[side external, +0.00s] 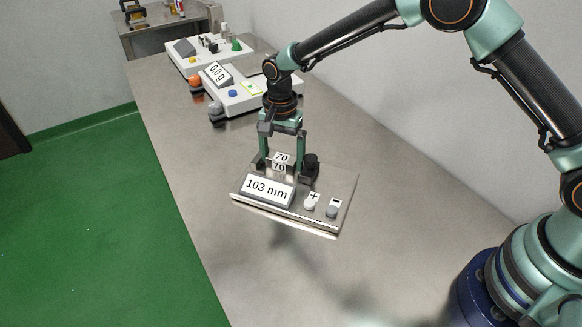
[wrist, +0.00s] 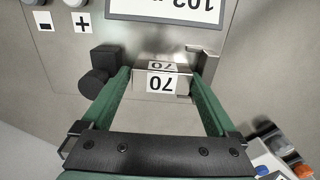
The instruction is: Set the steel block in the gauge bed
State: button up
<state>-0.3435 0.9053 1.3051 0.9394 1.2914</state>
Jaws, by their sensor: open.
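The steel block (side external: 271,168), labelled 70 on two faces, stands on the gauge at the spot behind its display. It also shows in the wrist view (wrist: 140,73). The gauge bed (side external: 338,186) is a flat steel plate with a black knob post (side external: 311,166) to the right of the block. My gripper (side external: 283,164) is down over the block with one finger on each side. Its fingers look spread wide in the wrist view (wrist: 160,80). The fingers hide parts of the block's ends, so I cannot tell whether they touch it or how fully it is seated.
The gauge display (side external: 266,190) reads 103 mm, with plus (side external: 310,203) and minus (side external: 332,211) buttons beside it. A scale (side external: 245,97) reading 0.0 g and another white device (side external: 198,60) stand farther back. The bench right of the gauge is clear.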

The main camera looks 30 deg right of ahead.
aim_at(281, 158)
jog(key=s+d+r+n+t, duration=0.1)
jog(key=d+r, duration=0.2)
jog(key=r, duration=0.6)
jog(key=s+d+r+n, duration=0.1)
jog(key=s+d+r, duration=0.1)
jog(key=r, duration=0.8)
jog(key=s+d+r+n+t, duration=0.1)
jog(key=s+d+n+t, duration=0.1)
jog(key=s+d+n, duration=0.2)
jog(key=s+d+r+n+t, duration=0.2)
jog(key=s+d+n, duration=0.2)
jog(key=s+d, duration=0.4)
jog(key=s, duration=0.4)
jog(key=shift+s+d+n+t, duration=0.15)
jog(key=shift+s+n+t, duration=0.15)
jog(key=shift+s+n, duration=0.1)
